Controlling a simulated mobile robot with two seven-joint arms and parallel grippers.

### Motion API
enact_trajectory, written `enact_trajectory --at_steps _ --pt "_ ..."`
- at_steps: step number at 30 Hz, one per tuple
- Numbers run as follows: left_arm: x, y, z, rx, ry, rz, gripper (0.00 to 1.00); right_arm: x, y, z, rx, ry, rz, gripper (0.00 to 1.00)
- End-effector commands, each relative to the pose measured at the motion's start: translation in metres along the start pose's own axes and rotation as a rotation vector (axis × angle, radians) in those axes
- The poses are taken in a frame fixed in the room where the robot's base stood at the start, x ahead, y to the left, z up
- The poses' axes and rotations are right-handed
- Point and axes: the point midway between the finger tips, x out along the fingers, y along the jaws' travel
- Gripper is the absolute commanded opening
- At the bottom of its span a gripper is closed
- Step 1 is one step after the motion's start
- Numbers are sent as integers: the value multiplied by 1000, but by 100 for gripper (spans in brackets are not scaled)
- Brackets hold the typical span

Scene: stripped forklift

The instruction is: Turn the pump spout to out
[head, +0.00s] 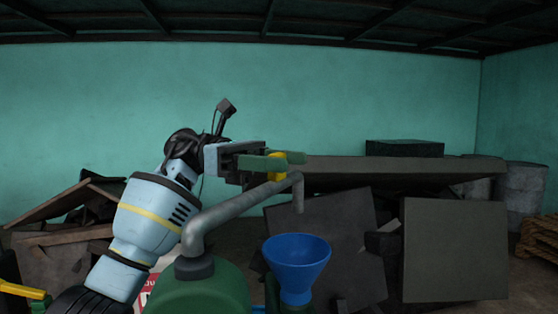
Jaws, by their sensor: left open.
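The pump spout (235,206) is a grey bent pipe. It rises from a dark collar on a green drum (200,293), runs up and to the right, and ends in a downturned tip. The tip hangs above a blue funnel (296,262), close to its middle in the picture. A yellow grip (277,172) sits on the spout near its outer end. My left gripper (283,160) is open, with its green fingers at the yellow grip, one seeming to pass behind it. I cannot tell whether they touch it. My right gripper is out of view.
Dark panels (455,250) and scrap lean behind the funnel, under a long flat slab (390,166). Grey barrels (525,190) stand at the right. A yellow bar (22,290) shows at the lower left.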

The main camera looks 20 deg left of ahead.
Motion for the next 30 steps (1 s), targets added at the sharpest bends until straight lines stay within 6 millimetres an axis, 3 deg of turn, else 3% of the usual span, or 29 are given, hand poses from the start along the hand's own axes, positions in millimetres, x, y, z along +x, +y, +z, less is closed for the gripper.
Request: enact_trajectory --at_steps 7,19,30 --pt "-11 2 -1 -3 -1 5 54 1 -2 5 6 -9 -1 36" --pt "-68 1 -2 -3 -1 2 54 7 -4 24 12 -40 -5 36" --pt "-78 0 0 0 0 0 54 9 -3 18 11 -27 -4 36"
